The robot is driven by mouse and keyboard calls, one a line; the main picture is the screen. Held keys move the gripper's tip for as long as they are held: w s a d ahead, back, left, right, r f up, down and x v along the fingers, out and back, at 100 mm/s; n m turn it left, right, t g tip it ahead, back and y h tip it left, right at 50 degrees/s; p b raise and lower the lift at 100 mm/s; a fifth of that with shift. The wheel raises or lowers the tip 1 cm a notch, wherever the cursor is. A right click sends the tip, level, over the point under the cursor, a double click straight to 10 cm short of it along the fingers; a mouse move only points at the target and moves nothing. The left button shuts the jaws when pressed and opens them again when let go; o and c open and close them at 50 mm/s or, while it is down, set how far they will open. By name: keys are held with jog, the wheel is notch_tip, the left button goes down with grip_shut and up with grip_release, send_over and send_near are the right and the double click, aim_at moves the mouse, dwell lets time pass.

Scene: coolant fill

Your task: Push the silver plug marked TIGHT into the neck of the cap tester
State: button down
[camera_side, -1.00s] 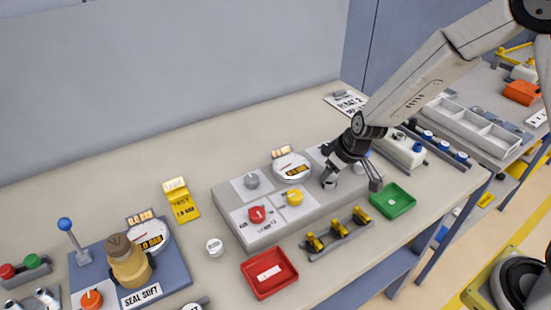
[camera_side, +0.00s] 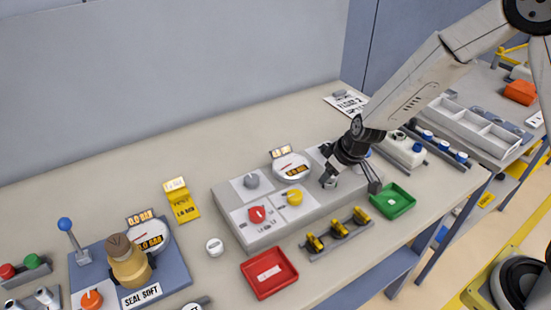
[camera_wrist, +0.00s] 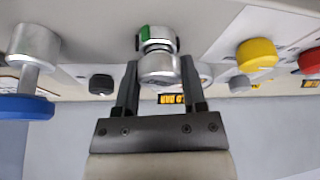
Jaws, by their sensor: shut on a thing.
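My gripper (camera_wrist: 158,85) is shut on a silver plug (camera_wrist: 159,69), with one dark finger on each side of it. The plug is in line with a silver fitting (camera_wrist: 157,38) with a green mark, which looks like the neck. They look touching or very close; I cannot tell how far the plug is in. No TIGHT marking is readable. In the side view my gripper (camera_side: 350,182) is low over the right end of the grey cap tester (camera_side: 268,238), and its fingers mostly hide the plug and neck.
The tester carries a round gauge (camera_side: 291,167) and red (camera_side: 257,214), yellow (camera_side: 292,198) and grey (camera_side: 251,180) knobs. A green tray (camera_side: 396,202) is close right of my gripper. A rack with yellow clips (camera_side: 338,230) and a red tray (camera_side: 269,273) lie in front.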

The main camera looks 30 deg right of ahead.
jog(key=shift+f, duration=0.4)
jog(key=shift+c, duration=0.4)
grip_release()
jog(key=shift+r, duration=0.1)
jog(key=v, duration=0.7)
jog(key=shift+r, duration=0.25)
jog(key=shift+s, duration=0.15)
jog(key=s+d+m+g+h, duration=0.1)
jog(key=s+d+m, duration=0.2)
jog(key=s, duration=1)
jog(key=shift+s+d+g, duration=0.25)
jog(key=shift+d+g, duration=0.15)
jog(key=shift+d, duration=0.25)
